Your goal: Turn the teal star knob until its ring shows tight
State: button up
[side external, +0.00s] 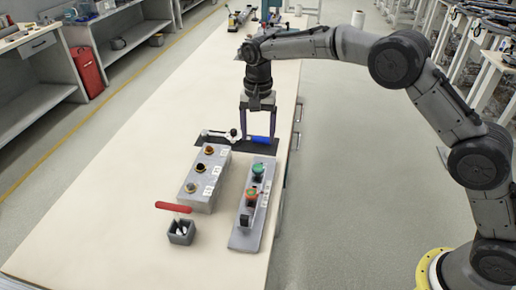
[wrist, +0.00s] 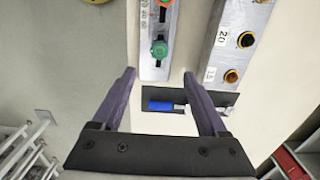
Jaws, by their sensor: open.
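The teal star knob (side external: 259,170) stands on the far part of a narrow grey plate (side external: 243,238) in the side external view. In the wrist view the knob (wrist: 159,50) shows from above, just ahead of the gap between my fingertips. A small orange patch shows beside it, but its ring is too small to read. My gripper (side external: 258,133) is open and empty, pointing down above and beyond the knob. Its two purple fingers (wrist: 159,74) are wide apart in the wrist view and do not touch the knob.
A grey box (side external: 207,178) with several round fittings stands left. A blue-handled tool (side external: 260,139) lies on a black mat (side external: 237,144) near my fingers. A red handle (side external: 174,207) and small dark bin (side external: 181,232) are at front.

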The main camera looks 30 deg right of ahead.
notch_tip(320, 180, up, 4)
jog(key=shift+f, duration=0.1)
dwell(0.4)
jog(key=s+d+r+t, duration=0.2)
jog(key=s+d+r, duration=0.15)
jog(key=r, duration=0.45)
jog(key=s+d+r+t, duration=0.1)
jog(key=s+d+r, duration=0.3)
jog(key=r, duration=0.5)
jog(key=s+d+r+n+t, duration=0.1)
jog(key=s+d+r+t, duration=0.15)
jog(key=s, duration=1.15)
jog(key=s+d+f+n, duration=0.1)
jog(key=s+f+n, duration=0.3)
jog(key=s+f, duration=0.2)
jog(key=s+d+f+n, duration=0.2)
jog(key=s+f+n, duration=0.2)
jog(key=s, duration=0.6)
jog(key=shift+s+f, duration=0.15)
jog(key=shift+f, duration=0.8)
